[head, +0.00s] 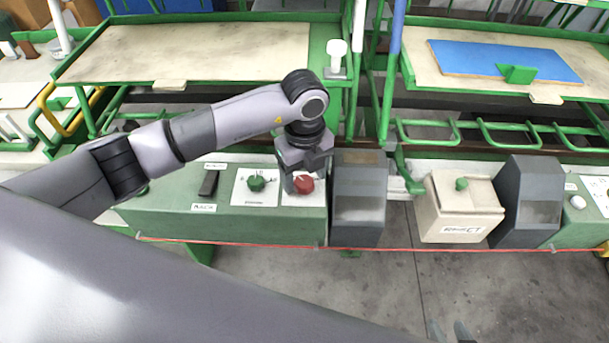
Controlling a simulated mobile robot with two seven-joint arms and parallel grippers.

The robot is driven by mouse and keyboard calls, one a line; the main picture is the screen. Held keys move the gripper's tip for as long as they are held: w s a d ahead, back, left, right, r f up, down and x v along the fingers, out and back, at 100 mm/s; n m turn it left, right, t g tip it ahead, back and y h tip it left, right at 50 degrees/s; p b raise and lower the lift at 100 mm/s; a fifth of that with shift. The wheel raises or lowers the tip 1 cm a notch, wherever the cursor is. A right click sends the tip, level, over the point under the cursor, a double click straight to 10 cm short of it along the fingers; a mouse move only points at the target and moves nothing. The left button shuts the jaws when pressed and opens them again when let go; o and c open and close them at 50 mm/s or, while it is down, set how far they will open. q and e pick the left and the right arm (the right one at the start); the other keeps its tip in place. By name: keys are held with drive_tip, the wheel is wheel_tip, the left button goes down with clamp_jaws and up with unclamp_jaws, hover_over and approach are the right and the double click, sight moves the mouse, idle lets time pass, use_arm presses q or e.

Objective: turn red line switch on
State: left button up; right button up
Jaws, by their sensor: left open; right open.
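The red switch (304,185) is a round red knob on a white plate on the green control box (230,225). My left gripper (303,173) reaches down over it from above and behind. Its jaws are open, and the knob shows just below and between them. The gripper partly hides the knob's far side, and I cannot tell whether the jaws touch it.
A green knob (257,183) on its own white plate and a black handle (209,183) sit left of the red switch. A dark grey housing (359,198) stands close on its right. A red cord (420,248) runs along the front. A beige box (462,210) stands further right.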

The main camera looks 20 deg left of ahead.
use_arm(q)
drive_tip(key=shift+f, duration=0.65)
drive_tip(key=c, duration=1.1)
drive_tip(key=shift+o, duration=0.2)
